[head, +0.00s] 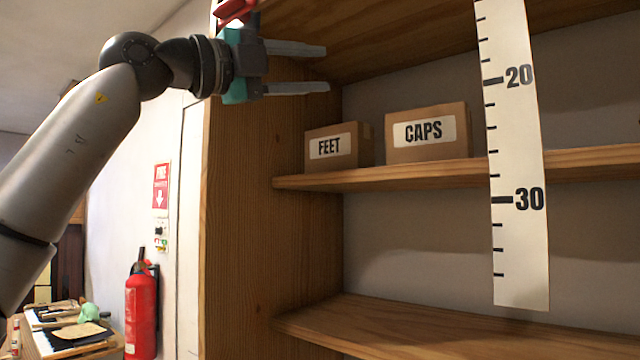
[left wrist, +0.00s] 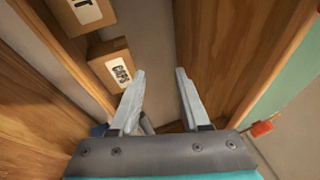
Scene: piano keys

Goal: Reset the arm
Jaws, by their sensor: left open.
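My left arm (head: 80,140) reaches in from the left in the head view, raised high. Its left gripper (head: 328,69) is open and empty, with its two fingers pointing right in front of the upper part of the wooden shelf unit. In the left wrist view the two fingers (left wrist: 160,72) stand apart with nothing between them. My right gripper is not in view.
The wooden shelf (head: 440,170) holds a FEET box (head: 332,147) and a CAPS box (head: 427,132). A white measuring strip (head: 515,150) hangs in front. The lower shelf (head: 400,325) looks bare.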

